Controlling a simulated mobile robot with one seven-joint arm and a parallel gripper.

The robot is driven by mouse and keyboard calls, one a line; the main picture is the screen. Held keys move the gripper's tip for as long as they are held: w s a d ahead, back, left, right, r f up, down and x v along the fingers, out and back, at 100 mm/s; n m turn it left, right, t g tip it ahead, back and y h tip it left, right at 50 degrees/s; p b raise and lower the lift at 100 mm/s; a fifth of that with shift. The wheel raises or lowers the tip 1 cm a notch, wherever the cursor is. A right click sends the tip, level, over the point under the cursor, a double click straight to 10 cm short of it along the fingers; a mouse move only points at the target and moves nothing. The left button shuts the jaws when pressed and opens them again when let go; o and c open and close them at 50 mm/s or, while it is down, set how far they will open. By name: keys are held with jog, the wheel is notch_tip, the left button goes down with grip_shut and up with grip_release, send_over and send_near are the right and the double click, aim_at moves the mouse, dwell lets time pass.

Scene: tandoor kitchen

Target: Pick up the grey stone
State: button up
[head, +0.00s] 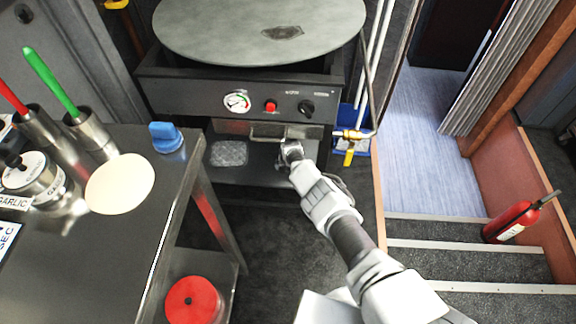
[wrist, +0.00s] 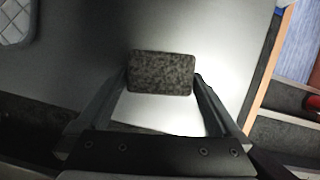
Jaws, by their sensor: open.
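The grey stone (wrist: 161,73) is a dark speckled block with rounded corners. In the wrist view it lies on a smooth grey shelf (wrist: 90,45), between the tips of my gripper (wrist: 161,80). The gripper is open, with one finger at each short side of the stone; I cannot tell if they touch it. In the head view my gripper (head: 291,150) reaches into the space under the round griddle, over the shelf (head: 262,175). I cannot make out the stone there; my arm seems to hide it.
A quilted grey pad (head: 229,153) lies left on the same shelf. The control panel (head: 215,98) of the griddle overhangs the shelf, with a metal handle (head: 268,136) below it. A steel table (head: 100,240) stands at left. Steps and a red fire extinguisher (head: 512,220) are at right.

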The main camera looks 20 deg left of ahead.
jog(key=c, duration=1.1)
jog(key=shift+r, duration=0.1)
jog(key=shift+c, duration=0.2)
jog(key=shift+r+p, duration=0.4)
jog(key=shift+p, duration=0.1)
jog(key=s+p, duration=0.1)
jog(key=p, duration=0.1)
jog(key=s+d+p, duration=0.1)
jog(key=p, duration=0.1)
jog(key=shift+s, duration=0.25)
jog(key=shift+s+d+p, duration=0.4)
jog(key=shift+s+p, duration=0.1)
jog(key=shift+p, duration=0.2)
jog(key=shift+s+d+p, duration=0.1)
jog(key=shift+s+p, duration=0.6)
jog(key=s+d+p, duration=0.5)
jog(key=s+p, duration=0.2)
jog(key=s, duration=0.4)
jog(key=shift+s+f, duration=0.2)
jog(key=shift+s, duration=0.1)
